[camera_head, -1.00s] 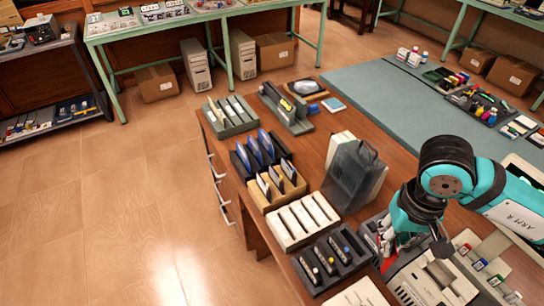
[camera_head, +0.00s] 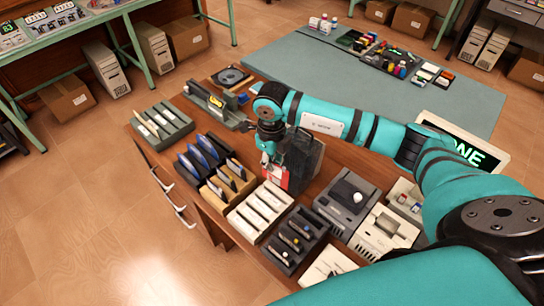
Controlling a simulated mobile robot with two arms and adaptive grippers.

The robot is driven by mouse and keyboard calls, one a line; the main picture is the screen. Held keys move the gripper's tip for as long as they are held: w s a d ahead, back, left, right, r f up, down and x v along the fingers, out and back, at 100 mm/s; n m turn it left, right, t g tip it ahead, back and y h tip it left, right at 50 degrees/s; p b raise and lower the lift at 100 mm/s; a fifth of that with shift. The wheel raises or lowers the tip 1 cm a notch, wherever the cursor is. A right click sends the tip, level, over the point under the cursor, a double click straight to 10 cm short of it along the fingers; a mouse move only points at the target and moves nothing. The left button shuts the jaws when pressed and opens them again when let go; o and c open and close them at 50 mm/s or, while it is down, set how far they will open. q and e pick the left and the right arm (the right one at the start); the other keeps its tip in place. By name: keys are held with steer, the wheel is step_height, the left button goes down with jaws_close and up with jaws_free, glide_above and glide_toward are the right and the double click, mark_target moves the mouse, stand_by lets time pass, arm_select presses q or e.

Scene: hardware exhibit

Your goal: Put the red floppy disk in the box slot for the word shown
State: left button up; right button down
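The red floppy disk (camera_head: 278,178), with a pale label, hangs upright below my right gripper (camera_head: 269,152), which looks shut on its upper edge. It is in front of a dark smoky case (camera_head: 302,158), above the far end of the cream slotted box (camera_head: 238,222); whether it touches either is unclear. Other slotted boxes stand in a row: grey-green (camera_head: 176,117), dark with blue disks (camera_head: 181,172), tan (camera_head: 209,196) and black (camera_head: 272,256). A screen (camera_head: 498,163) shows green letters reading "ONE"; my arm may hide some. My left gripper is not in view.
Disk drives (camera_head: 340,212) and (camera_head: 376,240) stand right of the black box. A grey-green mat (camera_head: 330,75) with small items covers the far table. The table's left edge has drawer handles, with open floor (camera_head: 80,200) beyond.

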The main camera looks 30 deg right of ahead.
mark_target(272, 176)
steer(key=shift+m, duration=0.7)
steer(key=shift+w+d+f+b, duration=0.1)
steer(key=shift+f+b, duration=0.8)
steer(key=shift+f, duration=0.6)
steer(key=shift+w+d+f+b, duration=0.1)
steer(key=shift+f+b, duration=0.75)
steer(key=shift+f, duration=0.6)
steer(key=shift+f+b, duration=0.15)
steer(key=shift+b, duration=0.2)
steer(key=shift+f, duration=0.15)
steer(key=shift+f+b, duration=0.15)
steer(key=shift+b, duration=0.35)
